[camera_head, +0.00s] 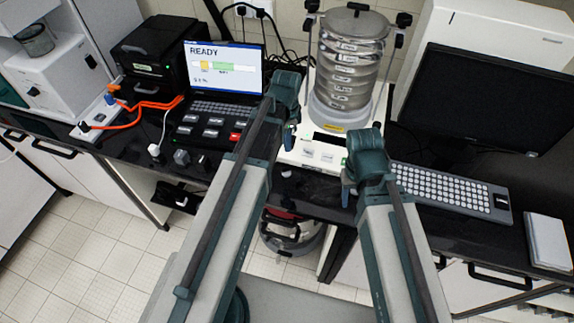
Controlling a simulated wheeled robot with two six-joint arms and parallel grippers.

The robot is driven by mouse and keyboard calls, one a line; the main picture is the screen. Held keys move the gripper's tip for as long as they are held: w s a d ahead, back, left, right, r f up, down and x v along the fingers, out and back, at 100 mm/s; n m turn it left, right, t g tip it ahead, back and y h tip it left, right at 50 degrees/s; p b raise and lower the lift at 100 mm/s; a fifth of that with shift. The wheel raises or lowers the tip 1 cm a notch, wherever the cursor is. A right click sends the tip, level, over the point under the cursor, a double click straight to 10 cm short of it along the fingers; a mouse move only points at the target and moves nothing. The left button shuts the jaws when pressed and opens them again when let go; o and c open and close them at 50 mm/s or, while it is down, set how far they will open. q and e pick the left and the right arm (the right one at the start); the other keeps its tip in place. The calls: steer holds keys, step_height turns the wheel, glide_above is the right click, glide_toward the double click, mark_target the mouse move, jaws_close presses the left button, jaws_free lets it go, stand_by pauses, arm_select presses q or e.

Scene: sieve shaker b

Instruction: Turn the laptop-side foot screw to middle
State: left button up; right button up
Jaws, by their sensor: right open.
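The sieve shaker stands on the black bench, with a stack of round metal sieves (348,60) on its white base (310,155). A small dark knob (287,172) shows by the front left of the base; I cannot tell whether it is the laptop-side foot screw or how far it is turned. My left gripper (290,137) points down at the left side of the base, between laptop and shaker; its fingers are too small to read. My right gripper (347,195) is open near the bench's front edge, in front of the base. My arms hide part of the base.
The laptop (222,75) reading READY stands left of the shaker. A black box (150,55) and a white power strip (98,118) with orange cables are further left. A keyboard (452,190) and dark monitor (490,100) stand right. A white pad (549,242) lies far right.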

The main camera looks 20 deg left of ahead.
mark_target(286, 168)
arm_select(q)
step_height(286, 168, down, 13)
steer(key=b, duration=1.2)
jaws_close()
